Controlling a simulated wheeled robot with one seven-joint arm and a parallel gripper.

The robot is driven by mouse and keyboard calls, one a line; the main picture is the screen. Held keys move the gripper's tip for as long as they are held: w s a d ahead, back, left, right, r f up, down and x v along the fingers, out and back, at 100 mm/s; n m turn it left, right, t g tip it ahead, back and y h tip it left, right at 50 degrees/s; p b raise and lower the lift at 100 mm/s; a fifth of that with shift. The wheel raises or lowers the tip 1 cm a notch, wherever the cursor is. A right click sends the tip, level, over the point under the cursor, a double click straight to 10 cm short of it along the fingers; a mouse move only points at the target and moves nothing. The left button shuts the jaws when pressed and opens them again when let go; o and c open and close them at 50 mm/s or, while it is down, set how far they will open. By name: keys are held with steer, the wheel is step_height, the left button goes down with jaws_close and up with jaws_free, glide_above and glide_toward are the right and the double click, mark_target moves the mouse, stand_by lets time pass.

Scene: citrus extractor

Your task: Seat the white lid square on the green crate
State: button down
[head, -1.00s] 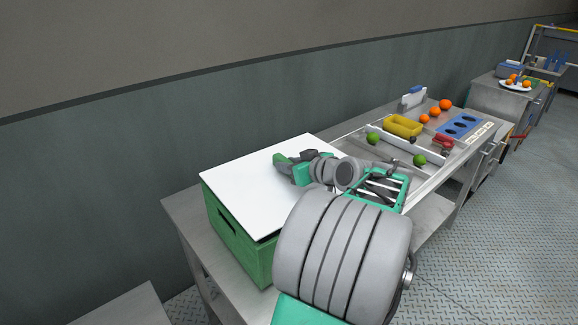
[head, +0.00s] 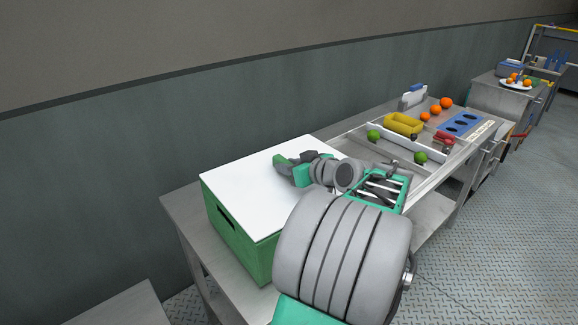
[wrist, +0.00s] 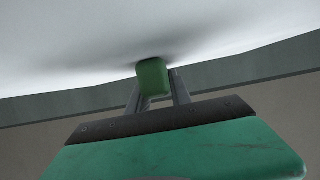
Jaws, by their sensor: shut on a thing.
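The white lid (head: 250,185) lies over the top of the green crate (head: 238,236) on the left part of the steel bench. Its front left edge runs close along the crate's rim, with no clear gap there. My arm hides the lid's right part and the crate's right side. My gripper (head: 284,162) is at the middle of the lid's top. In the wrist view it (wrist: 155,88) is shut on a small green knob (wrist: 152,76) against the white lid surface (wrist: 75,50).
To the right, the bench holds a yellow bin (head: 403,124), a blue holed rack (head: 461,125), green limes (head: 373,135) and oranges (head: 436,111). The wall (head: 110,160) stands close behind the crate. Bare steel (head: 184,206) shows left of the crate.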

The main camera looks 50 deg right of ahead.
steer(key=shift+f, duration=0.15)
steer(key=c, duration=1.1)
jaws_free()
steer(key=b+v, duration=0.1)
steer(key=v, duration=0.7)
steer(key=shift+w, duration=0.1)
